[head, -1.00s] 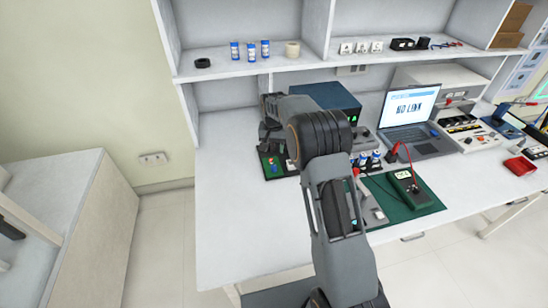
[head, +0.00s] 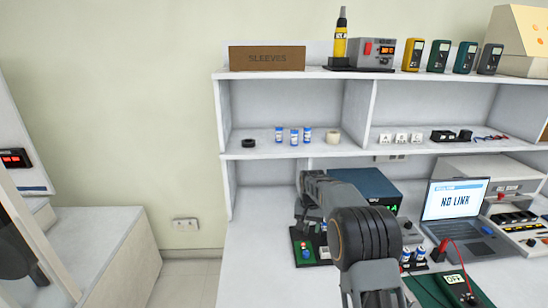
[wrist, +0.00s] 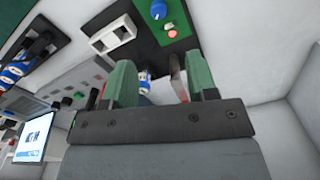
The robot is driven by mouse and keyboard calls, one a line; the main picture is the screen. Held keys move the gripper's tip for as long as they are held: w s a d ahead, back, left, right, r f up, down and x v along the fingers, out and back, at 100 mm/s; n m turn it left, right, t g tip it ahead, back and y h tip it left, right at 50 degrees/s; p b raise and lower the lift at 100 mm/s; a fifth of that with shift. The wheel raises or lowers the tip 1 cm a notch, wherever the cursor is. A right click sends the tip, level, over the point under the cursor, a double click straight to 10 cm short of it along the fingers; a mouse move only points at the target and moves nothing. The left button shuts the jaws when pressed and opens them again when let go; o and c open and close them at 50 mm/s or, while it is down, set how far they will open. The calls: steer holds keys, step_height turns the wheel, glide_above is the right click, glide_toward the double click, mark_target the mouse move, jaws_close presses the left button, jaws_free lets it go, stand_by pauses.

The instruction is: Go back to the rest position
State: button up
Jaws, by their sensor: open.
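My gripper (wrist: 162,88) shows in the wrist view with its two green fingers apart; it is open. A small blue-and-white item shows partly between and behind the fingers, and I cannot tell if they touch it.
A laptop (head: 455,205) reading "NO LINK" stands right of my arm. A blue power supply box (head: 370,185) is behind it. A red-leaded meter (head: 457,285) lies on a green mat. Shelves (head: 290,148) rise behind the bench. The bench's left front is clear.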

steer(key=s+r+n+t, duration=0.1)
steer(key=s+r, duration=0.2)
steer(key=s, duration=0.7)
steer(key=s+r+n+t+p, duration=0.1)
steer(key=s+r, duration=0.2)
steer(key=s, duration=0.7)
steer(key=s+r+n+t, duration=0.1)
steer(key=s+r, duration=0.3)
steer(key=s, duration=0.7)
